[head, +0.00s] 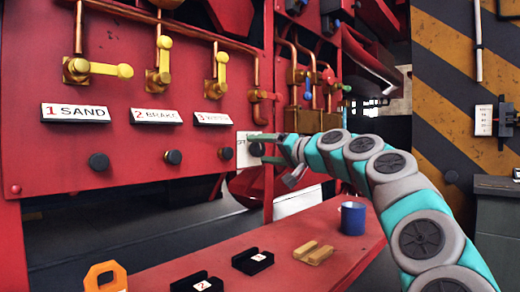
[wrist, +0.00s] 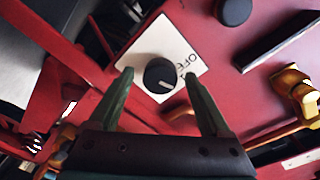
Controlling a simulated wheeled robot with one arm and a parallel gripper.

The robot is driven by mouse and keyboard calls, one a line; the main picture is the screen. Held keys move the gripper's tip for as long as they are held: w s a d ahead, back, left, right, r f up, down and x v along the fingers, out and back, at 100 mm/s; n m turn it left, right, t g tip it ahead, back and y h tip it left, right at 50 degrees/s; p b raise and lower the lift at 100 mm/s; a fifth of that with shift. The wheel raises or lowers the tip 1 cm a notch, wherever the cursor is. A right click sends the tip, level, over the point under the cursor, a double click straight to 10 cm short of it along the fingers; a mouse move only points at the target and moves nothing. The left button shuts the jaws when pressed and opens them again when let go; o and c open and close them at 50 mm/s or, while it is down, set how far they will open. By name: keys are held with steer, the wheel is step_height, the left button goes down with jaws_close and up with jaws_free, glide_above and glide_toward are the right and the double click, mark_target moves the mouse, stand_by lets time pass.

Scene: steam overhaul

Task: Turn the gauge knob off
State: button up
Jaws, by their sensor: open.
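A round black knob (wrist: 160,74) sits on a white plate (wrist: 152,47) on the red panel. Part of the plate's lettering reads like "OFF" in the wrist view. A small pale mark shows on the knob's face, toward its lower right there. In the head view the knob (head: 257,149) is partly covered by my gripper (head: 268,148). My gripper is open and empty. In the wrist view its fingertips (wrist: 160,76) lie on either side of the knob, with gaps visible; how far they are from the panel is hard to tell.
Other black knobs (head: 98,161) sit left along the panel, below labels (head: 76,113) and yellow levers (head: 103,70). A red bench (head: 225,275) below holds a blue mug (head: 353,218), black holders (head: 253,261), a tan block (head: 313,253) and an orange piece (head: 105,277).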

steer(key=shift+w+a, duration=0.25)
steer(key=shift+a, duration=0.15)
steer(key=shift+c, duration=0.3)
jaws_close()
stand_by(0.3)
